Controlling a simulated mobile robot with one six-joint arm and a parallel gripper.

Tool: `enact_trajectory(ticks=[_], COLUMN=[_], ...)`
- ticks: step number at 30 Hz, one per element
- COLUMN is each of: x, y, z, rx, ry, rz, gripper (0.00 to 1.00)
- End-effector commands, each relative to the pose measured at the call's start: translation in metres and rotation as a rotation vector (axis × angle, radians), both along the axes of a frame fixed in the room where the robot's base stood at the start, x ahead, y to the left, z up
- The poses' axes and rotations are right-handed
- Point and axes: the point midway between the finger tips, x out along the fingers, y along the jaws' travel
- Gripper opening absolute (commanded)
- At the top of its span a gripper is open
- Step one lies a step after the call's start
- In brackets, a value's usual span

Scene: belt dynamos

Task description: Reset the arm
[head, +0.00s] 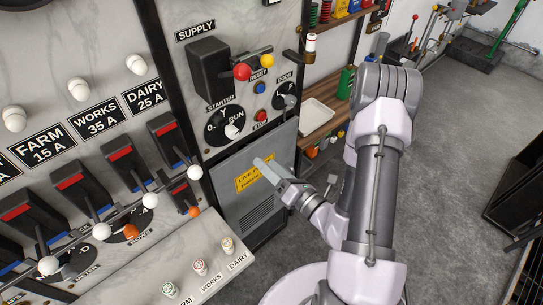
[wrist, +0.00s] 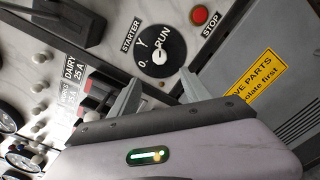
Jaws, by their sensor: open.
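My gripper (head: 297,176) is in front of the grey cabinet door with the yellow live-parts label (head: 254,173) in the head view. In the wrist view my gripper (wrist: 155,92) has its two fingers spread apart with nothing between them. The starter knob (head: 232,131) is on the panel above and to the left of my gripper in the head view. In the wrist view the starter knob (wrist: 158,57) lies just beyond the fingers, its white pointer near RUN. My arm (head: 372,185) reaches up from the bottom and bends down to the gripper.
A red stop button (head: 261,116) and a supply switch (head: 211,72) are on the panel. Lever switches with white balls (head: 150,200) stand out at the left. A wooden shelf (head: 318,140) with a white tray is behind the arm.

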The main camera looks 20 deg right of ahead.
Motion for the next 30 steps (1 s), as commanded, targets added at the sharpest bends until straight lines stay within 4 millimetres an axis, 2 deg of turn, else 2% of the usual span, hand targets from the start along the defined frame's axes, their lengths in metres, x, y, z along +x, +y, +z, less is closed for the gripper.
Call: enact_trajectory(ticks=[4, 16, 18, 20, 22, 23, 24, 25, 26, 27, 29, 30], x=[-0.008, -0.008, -0.006, -0.009, -0.034, -0.054, -0.084, -0.108, -0.131, -0.159, -0.19, -0.201], y=[-0.002, 0.0, 0.018, 0.053, 0.113, 0.139, 0.166, 0.18, 0.19, 0.195, 0.188, 0.176], z=[0.0, -0.001, 0.006, 0.019, 0.031, 0.031, 0.025, 0.016, 0.003, -0.017, -0.051, -0.072], rx=[0.002, -0.004, -0.038, -0.11, -0.263, -0.353, -0.485, -0.594, -0.712, -0.885, -1.173, -1.384], ry=[-0.002, -0.009, -0.055, -0.142, -0.283, -0.348, -0.428, -0.486, -0.54, -0.609, -0.706, -0.764], rz=[-0.001, 0.011, 0.096, 0.264, 0.564, 0.71, 0.895, 1.027, 1.151, 1.304, 1.497, 1.594], gripper=[0.55, 0.55, 0.55, 0.55, 0.55, 0.55, 0.55, 0.55, 0.55, 0.55, 0.55, 0.55])
